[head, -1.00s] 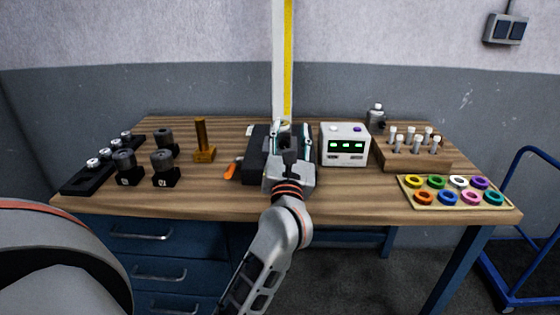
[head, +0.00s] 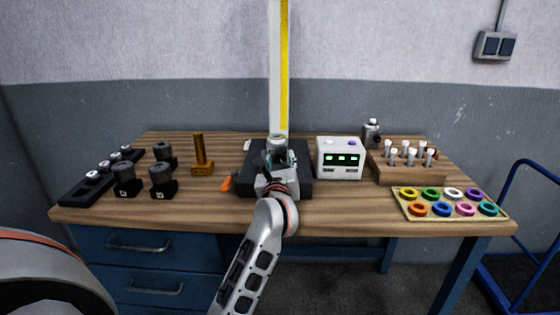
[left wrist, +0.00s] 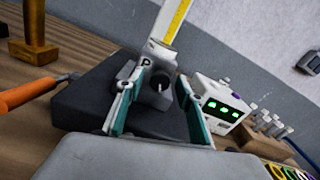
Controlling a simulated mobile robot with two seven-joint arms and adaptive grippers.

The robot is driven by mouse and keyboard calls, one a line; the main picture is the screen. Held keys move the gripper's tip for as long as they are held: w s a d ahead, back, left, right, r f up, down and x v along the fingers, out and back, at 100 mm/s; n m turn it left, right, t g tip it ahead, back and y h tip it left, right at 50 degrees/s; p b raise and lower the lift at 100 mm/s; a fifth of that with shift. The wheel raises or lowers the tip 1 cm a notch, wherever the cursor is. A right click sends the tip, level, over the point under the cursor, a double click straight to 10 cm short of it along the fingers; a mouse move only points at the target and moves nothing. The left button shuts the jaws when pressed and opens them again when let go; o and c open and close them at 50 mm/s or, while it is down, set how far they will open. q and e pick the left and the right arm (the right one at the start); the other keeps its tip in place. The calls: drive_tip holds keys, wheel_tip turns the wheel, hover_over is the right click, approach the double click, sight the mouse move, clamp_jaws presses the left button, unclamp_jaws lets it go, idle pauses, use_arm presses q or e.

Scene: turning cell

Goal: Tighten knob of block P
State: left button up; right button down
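Block P (left wrist: 145,62) is a light grey block marked with a P, standing on a black base (left wrist: 85,108) in the left wrist view. Its dark grey round knob (left wrist: 157,92) faces me. My left gripper (left wrist: 163,82) is open, with its teal-padded fingers apart on either side of the knob. I cannot tell whether either finger touches it. In the head view my left gripper (head: 276,155) is over the black base (head: 303,178) and hides most of the block. My right gripper is not in view.
A white box with green displays (head: 341,160) stands close right of the base. An orange handle (head: 227,183) and a brown post (head: 200,155) are left. Dark round-topped blocks (head: 162,178) stand further left. A ring tray (head: 450,204) and wooden rack (head: 408,168) are right.

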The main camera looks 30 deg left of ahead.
use_arm(q)
drive_tip(key=shift+w, duration=0.1)
clamp_jaws()
drive_tip(key=r+m+p, duration=0.1)
drive_tip(key=m+p, duration=0.1)
drive_tip(key=shift+p, duration=0.3)
drive_tip(key=shift+f+m+p, duration=0.15)
drive_tip(key=shift+m+p, duration=0.85)
drive_tip(key=shift+f+m+p, duration=0.15)
drive_tip(key=shift+m+p, duration=0.3)
drive_tip(key=shift+m, duration=0.05)
drive_tip(key=shift+f, duration=0.2)
unclamp_jaws()
